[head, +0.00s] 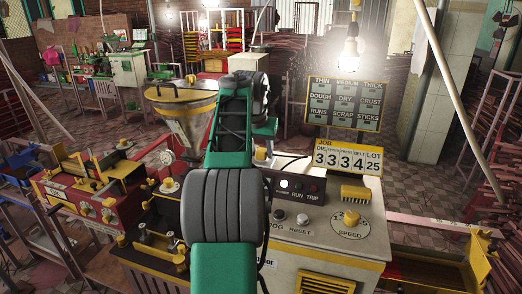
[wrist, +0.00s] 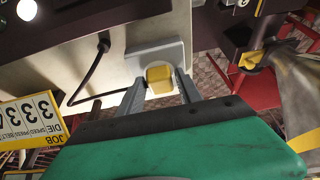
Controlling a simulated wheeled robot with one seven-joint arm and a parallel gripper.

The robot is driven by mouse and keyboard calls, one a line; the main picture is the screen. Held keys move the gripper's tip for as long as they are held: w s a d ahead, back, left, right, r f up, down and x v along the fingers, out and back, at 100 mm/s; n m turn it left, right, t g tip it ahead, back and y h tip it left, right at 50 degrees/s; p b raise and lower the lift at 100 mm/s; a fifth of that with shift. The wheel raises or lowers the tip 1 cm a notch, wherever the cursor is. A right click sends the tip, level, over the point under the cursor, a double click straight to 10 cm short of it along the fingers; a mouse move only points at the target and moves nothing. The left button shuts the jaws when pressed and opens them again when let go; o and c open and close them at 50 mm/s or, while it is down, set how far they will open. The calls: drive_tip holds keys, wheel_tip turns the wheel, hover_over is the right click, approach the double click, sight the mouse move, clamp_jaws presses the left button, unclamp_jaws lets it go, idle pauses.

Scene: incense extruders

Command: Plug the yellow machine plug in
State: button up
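The yellow plug (wrist: 159,76) shows in the wrist view, in front of a grey bracket (wrist: 170,53) at the edge of the cream machine. My gripper (wrist: 160,80) has its two grey fingers on either side of the plug, with narrow gaps visible, so it looks open around it. A black cable (wrist: 85,78) loops from the machine towards the plug; its end is hidden behind the left finger. The cream machine (head: 325,235) stands right of the arm.
The number board (head: 347,158) and the size board (head: 345,103) rise behind the machine. A hopper (head: 185,115) stands left of my arm, with a red machine (head: 90,205) farther left. A lit bulb (head: 350,52) hangs above.

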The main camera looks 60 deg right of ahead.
drive_tip(key=o, duration=0.3)
drive_tip(key=p+v, duration=0.2)
drive_tip(key=v, duration=0.5)
drive_tip(key=shift+w+d+p, duration=0.1)
drive_tip(key=shift+p, duration=0.3)
drive_tip(key=shift+a+r, duration=0.25)
drive_tip(key=shift+r, duration=0.15)
